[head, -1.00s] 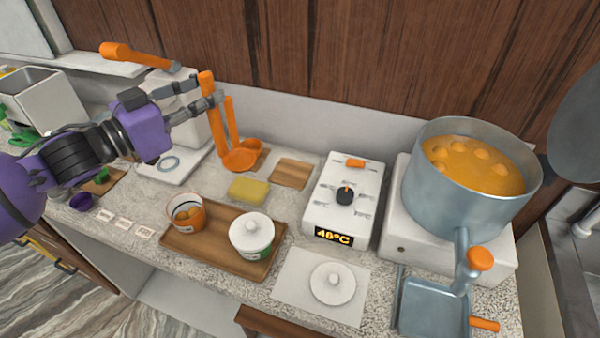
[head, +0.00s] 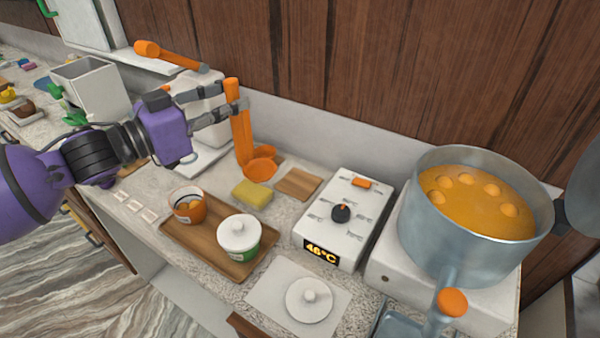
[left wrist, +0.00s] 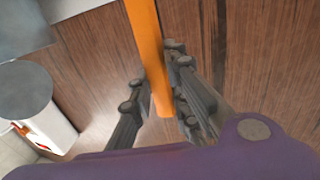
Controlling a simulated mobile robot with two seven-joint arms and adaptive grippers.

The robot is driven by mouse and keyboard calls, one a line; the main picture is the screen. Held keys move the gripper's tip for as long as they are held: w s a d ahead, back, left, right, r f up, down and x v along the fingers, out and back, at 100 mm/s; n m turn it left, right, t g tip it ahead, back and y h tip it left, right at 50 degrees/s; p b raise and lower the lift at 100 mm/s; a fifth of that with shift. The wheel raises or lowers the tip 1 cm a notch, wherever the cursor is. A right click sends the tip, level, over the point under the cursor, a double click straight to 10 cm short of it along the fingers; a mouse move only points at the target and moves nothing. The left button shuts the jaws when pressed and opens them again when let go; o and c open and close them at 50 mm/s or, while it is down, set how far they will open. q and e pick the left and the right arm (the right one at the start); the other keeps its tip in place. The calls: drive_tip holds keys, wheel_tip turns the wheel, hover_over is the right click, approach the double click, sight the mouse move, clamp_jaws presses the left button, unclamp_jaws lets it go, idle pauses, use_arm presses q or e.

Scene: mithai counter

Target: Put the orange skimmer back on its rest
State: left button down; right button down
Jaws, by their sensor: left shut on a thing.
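My left gripper (head: 240,95) is shut on the upper part of an upright orange handle (head: 232,88), which I take to be the skimmer's. In the left wrist view the orange handle (left wrist: 148,45) runs between the two fingers. Below it is an orange bowl-shaped head (head: 259,167), low over a wooden pad. A second orange upright piece stands close beside the handle, and I cannot tell which piece joins which head. Whether the head touches the pad is unclear. A bare wooden rest (head: 299,183) lies to the right. My right gripper is not in view.
A yellow sponge (head: 252,194) and a wooden tray (head: 205,253) with two containers are in front. A white control box (head: 328,238) and a large pot (head: 460,245) of orange liquid stand right. An orange-handled tool (head: 165,56) lies on the shelf behind.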

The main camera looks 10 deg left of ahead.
use_arm(q)
drive_tip(key=w+d+f+b, duration=0.1)
drive_tip(key=w+d+f, duration=0.6)
drive_tip(key=w+f, duration=0.4)
drive_tip(key=shift+w+f, duration=0.4)
drive_tip(key=shift+f, duration=0.55)
drive_tip(key=shift+f, duration=0.15)
drive_tip(key=c, duration=1.7)
unclamp_jaws()
drive_tip(key=shift+o, duration=0.2)
